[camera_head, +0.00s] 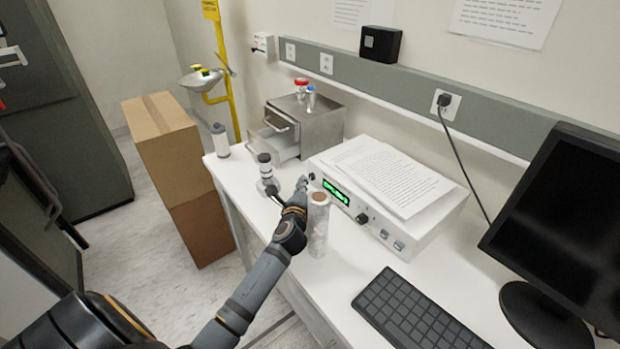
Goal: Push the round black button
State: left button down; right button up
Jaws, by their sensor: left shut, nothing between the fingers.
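A white box-shaped device (436,220) stands on the bench with a green lit display (336,191) on its front panel. A small round black button (312,177) shows at the panel's left end. A dark round knob (362,218) sits right of the display. My left gripper (302,183) is shut and empty, its tip close to the panel's left end beside the black button. I cannot tell whether it touches the button. My right gripper is not in view.
A pale cylinder with a brown top (318,226) stands right beside my left wrist. A small black-topped fitting (265,168) stands left of the gripper. A metal drawer box (318,122) is behind. A keyboard (415,314) and monitor (560,220) occupy the right. Cardboard boxes (170,150) stand left.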

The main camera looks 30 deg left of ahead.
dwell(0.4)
pick_arm(q)
jog(key=shift+w+d, duration=0.2)
jog(key=shift+w, duration=0.25)
jog(key=shift+w, duration=0.1)
dwell(0.5)
jog(key=shift+s+a, duration=0.2)
jog(key=shift+s, duration=0.35)
